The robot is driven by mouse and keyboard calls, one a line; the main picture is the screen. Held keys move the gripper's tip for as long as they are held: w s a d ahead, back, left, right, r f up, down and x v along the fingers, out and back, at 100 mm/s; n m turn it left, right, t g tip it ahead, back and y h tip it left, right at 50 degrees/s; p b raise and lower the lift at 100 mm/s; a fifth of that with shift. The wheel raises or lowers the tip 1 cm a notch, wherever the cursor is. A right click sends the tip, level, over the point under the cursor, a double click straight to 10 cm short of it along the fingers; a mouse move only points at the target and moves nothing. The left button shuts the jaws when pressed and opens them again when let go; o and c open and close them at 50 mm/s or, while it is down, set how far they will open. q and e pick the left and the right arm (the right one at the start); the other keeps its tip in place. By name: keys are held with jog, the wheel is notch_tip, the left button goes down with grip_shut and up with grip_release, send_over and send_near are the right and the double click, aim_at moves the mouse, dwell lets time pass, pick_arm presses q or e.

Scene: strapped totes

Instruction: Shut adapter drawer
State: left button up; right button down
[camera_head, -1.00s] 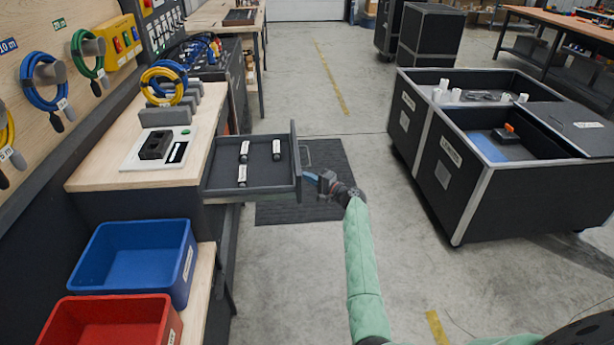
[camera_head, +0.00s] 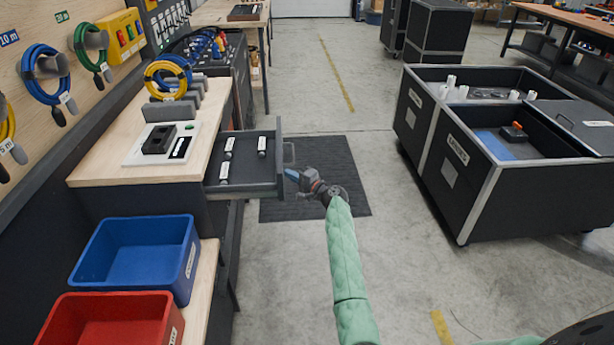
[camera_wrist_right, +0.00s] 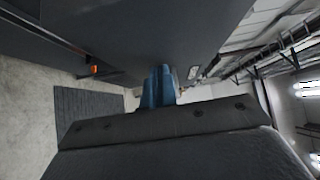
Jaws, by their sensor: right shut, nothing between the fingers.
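The dark grey adapter drawer (camera_head: 243,191) sticks partly out of the workbench's right side, with several black-and-white adapters (camera_head: 262,146) lying in it. My right gripper (camera_head: 292,174) is shut and empty, its blue fingertips at the outer face of the drawer front; contact looks likely but is hard to confirm. In the right wrist view the shut blue fingers (camera_wrist_right: 158,88) point at a dark panel (camera_wrist_right: 150,35) that fills the upper part. My left gripper is not in view.
The wooden benchtop (camera_head: 100,165) holds a white tray (camera_head: 160,146) and coiled cables. A blue bin (camera_head: 140,262) and a red bin (camera_head: 110,318) stand in front. A black mat (camera_head: 335,190) lies on the floor; a large black case (camera_head: 480,160) stands right, with clear floor between.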

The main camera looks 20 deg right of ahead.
aim_at(223, 182)
jog(key=w+a+b, duration=0.1)
jog(key=w+a, duration=0.1)
jog(key=a, duration=0.4)
jog(key=w+a+b, duration=0.1)
jog(key=a, duration=0.6)
jog(key=w+a+b, duration=0.2)
jog(key=a, duration=0.5)
jog(key=shift+w, duration=0.3)
jog(key=a, duration=0.1)
jog(key=w+a, duration=0.1)
jog(key=a, duration=0.1)
jog(key=shift+a+b, duration=0.25)
jog(key=shift+b, duration=0.05)
jog(key=shift+w+a, duration=0.15)
jog(key=shift+a, duration=0.35)
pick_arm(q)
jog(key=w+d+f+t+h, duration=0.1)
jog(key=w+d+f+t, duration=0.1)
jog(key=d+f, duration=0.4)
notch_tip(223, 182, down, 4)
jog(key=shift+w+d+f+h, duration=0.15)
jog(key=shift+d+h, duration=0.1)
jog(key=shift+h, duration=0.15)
pick_arm(e)
jog(key=shift+a+r, duration=0.1)
jog(key=shift+r, duration=0.05)
jog(key=shift+a, duration=0.15)
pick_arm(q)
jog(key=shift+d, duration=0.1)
